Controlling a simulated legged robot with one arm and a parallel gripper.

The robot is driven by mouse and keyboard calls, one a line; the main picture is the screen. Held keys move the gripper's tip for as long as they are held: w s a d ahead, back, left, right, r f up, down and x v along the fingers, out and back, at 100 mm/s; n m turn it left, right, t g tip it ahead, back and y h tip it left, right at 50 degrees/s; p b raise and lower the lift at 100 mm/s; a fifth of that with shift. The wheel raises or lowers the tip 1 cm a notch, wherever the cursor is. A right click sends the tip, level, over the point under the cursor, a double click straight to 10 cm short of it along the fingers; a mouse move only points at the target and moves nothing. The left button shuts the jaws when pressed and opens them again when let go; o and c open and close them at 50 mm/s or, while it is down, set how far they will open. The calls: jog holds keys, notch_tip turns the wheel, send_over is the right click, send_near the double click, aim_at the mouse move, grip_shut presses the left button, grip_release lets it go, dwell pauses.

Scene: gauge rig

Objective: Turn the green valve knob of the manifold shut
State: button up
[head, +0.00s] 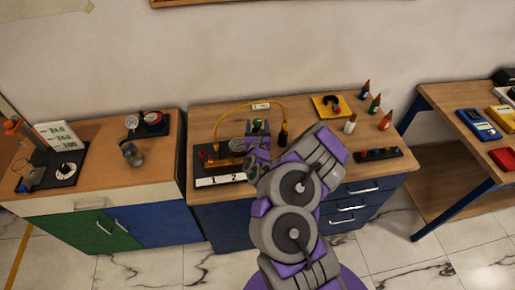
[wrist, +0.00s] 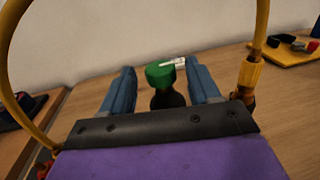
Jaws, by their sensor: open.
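The green valve knob (wrist: 160,74) sits on a dark stem in the middle of the wrist view. My gripper (wrist: 161,84) is open, with one blue finger on each side of the knob. I cannot tell whether a finger touches it. In the head view the green knob (head: 258,124) shows small, just above my gripper (head: 259,133). The manifold (head: 212,162) stands on the middle bench, with a red knob, a round gauge and a plate marked 1 and 2. My gripper and arm hide its right part.
A yellow hose (wrist: 262,25) arches around the knob, with a brass fitting (wrist: 247,80) close to the right finger. Several small bottles (head: 375,103), a yellow tray (head: 343,107) and a dark rack (head: 378,154) stand to the right.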

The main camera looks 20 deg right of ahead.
jog(key=p+v, duration=0.7)
jog(key=v, duration=0.6)
jog(key=shift+s, duration=0.2)
jog(key=shift+a, duration=0.1)
